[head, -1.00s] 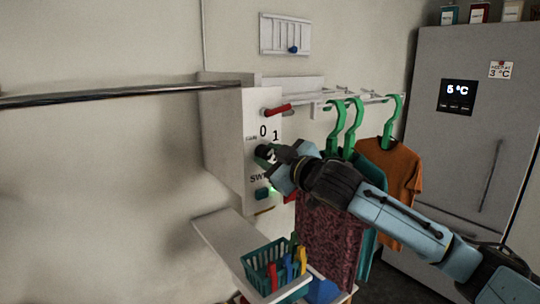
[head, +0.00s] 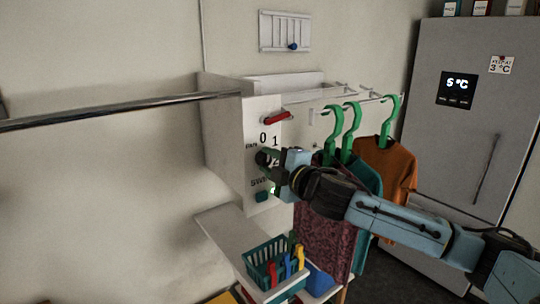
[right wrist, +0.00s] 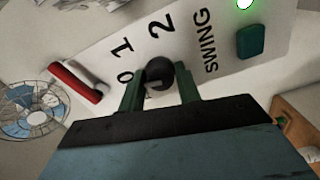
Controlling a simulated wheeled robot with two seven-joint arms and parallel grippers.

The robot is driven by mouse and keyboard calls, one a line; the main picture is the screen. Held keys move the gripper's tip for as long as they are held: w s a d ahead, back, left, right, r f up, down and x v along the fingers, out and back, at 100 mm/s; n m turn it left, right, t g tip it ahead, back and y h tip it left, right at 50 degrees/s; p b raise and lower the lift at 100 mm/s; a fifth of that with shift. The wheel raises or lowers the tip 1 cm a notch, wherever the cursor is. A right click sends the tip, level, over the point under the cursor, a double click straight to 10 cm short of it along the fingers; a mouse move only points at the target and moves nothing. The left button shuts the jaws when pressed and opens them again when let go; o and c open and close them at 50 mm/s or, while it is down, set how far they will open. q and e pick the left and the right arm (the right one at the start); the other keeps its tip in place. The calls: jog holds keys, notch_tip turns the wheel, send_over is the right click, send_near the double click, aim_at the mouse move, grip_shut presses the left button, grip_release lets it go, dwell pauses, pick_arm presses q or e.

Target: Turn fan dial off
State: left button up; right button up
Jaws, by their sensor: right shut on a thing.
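The fan dial (right wrist: 158,70) is a dark round knob on a white control panel (head: 262,118). The panel is marked 0, 1, 2 and SWING. My right gripper (right wrist: 160,84) has its two green fingers on either side of the dial and is shut on it. In the head view my right gripper (head: 270,164) is at the panel's front and covers part of the dial and its marks. The dial's exact setting cannot be read. My left gripper is not in view.
A red lever (head: 277,117) is above the dial, and a teal switch (head: 263,196) with a lit green light is below. Shirts on green hangers (head: 335,130) hang close to my right arm. A teal basket (head: 266,262) is below, and a fridge (head: 470,120) stands at the right.

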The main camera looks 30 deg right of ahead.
jog(key=shift+n+p, duration=0.55)
jog(key=shift+n, duration=0.45)
jog(key=o, duration=1)
jog(key=shift+s, duration=0.1)
